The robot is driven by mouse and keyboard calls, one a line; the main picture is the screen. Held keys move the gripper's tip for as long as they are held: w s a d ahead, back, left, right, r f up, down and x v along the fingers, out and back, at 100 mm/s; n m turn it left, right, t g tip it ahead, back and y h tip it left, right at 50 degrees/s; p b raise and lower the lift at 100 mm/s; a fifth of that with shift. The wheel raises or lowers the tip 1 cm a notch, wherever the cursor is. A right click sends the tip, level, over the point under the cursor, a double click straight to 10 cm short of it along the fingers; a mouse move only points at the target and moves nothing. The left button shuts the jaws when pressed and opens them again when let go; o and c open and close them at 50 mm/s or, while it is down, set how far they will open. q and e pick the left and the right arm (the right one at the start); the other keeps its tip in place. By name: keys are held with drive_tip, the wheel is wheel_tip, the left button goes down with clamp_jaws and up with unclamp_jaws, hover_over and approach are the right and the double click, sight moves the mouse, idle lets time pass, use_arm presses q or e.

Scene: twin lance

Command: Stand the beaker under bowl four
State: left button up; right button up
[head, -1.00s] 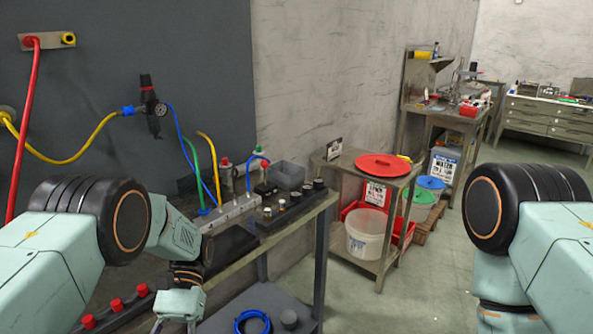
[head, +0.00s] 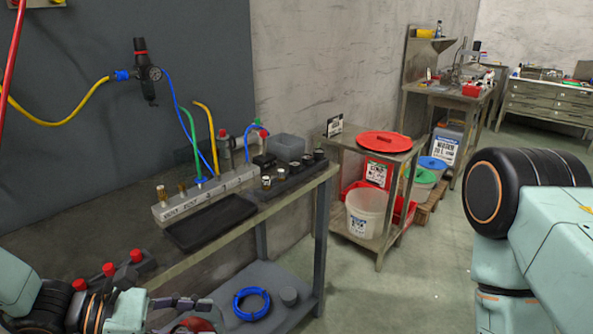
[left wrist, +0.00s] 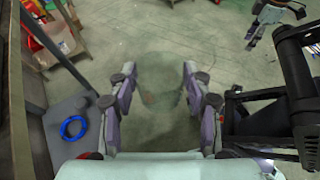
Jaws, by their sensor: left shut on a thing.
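A clear, see-through beaker (left wrist: 160,85) shows faintly in the left wrist view. My left gripper (left wrist: 160,100) is shut on it, with a finger on each side. In the head view my left gripper (head: 190,312) is low at the bottom edge, in front of the bench, and the beaker is hard to make out there. A pale manifold block (head: 205,195) with labels and brass fittings stands on the bench. I cannot pick out which part is bowl four. A gripper-like shape (left wrist: 275,15) at the top right of the left wrist view may be my right gripper; its jaws are unclear.
A dark tray (head: 210,224) lies in front of the manifold. Red-capped fittings (head: 135,257) sit at the bench's near left. A blue hose coil (head: 251,302) lies on the lower shelf. A cart with a red lid (head: 385,142) stands to the right; the floor between is clear.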

use_arm(q)
drive_tip(key=n+t, duration=0.1)
drive_tip(key=n+t+y+b, duration=0.1)
drive_tip(key=shift+a+f+t+b, duration=0.3)
drive_tip(key=shift+f, duration=0.1)
drive_tip(key=shift+w+a+f+n+t+y+b, duration=0.2)
drive_tip(key=shift+f+n+t+y+b, duration=0.15)
drive_tip(key=shift+n+t+b, duration=0.4)
drive_tip(key=shift+w+a+y+b, duration=0.15)
drive_tip(key=shift+a+y+b, duration=0.1)
drive_tip(key=shift+b, duration=0.2)
use_arm(e)
wheel_tip(320, 180, down, 5)
drive_tip(key=shift+r, duration=0.2)
drive_tip(key=shift+c, duration=0.4)
drive_tip(key=shift+w, duration=0.1)
drive_tip(key=shift+c, duration=1)
